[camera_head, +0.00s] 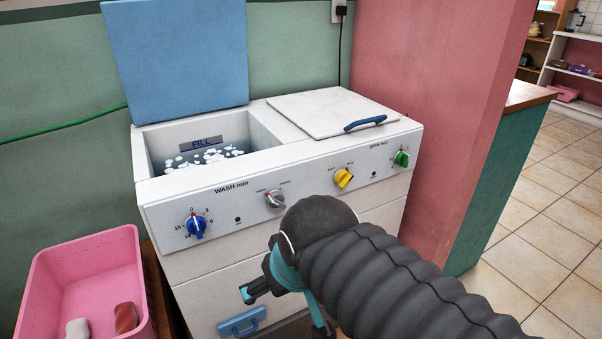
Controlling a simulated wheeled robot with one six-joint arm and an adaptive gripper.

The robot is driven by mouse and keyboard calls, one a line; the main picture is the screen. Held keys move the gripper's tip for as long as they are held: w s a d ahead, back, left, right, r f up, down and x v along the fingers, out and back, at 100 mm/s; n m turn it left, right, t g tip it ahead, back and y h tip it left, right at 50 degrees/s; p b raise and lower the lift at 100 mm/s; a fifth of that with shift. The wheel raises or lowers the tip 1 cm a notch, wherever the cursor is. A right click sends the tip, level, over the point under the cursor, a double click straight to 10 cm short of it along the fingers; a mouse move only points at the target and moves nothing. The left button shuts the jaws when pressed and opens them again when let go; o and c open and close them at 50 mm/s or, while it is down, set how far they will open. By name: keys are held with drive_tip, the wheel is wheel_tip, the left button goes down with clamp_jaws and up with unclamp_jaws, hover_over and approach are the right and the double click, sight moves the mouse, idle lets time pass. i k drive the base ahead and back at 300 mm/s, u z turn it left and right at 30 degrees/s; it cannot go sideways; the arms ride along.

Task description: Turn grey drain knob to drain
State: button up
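The grey drain knob (275,200) is on the white washer's front panel, between the blue knob and the yellow knob. Small labels sit above it on the left and right, too small to read surely. Its pointer setting is hard to tell. My gripper (285,311) is below the grey knob, in front of the washer's lower front, and does not touch the knob. Its two teal and dark fingers are spread apart, with nothing seen between them. My dark ribbed arm comes in from the lower right and hides part of the gripper and panel.
The washer (300,155) has a raised blue lid (177,55) over a tub of foamy water, and a closed white lid (325,110). Blue (196,225), yellow (343,178) and green (401,159) knobs flank the grey one. A pink bin (85,265) stands left; a pink wall is right.

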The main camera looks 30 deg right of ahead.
sight(275, 198)
drive_tip(key=z, duration=1.15)
drive_tip(key=k, duration=0.8)
drive_tip(key=u, duration=1.1)
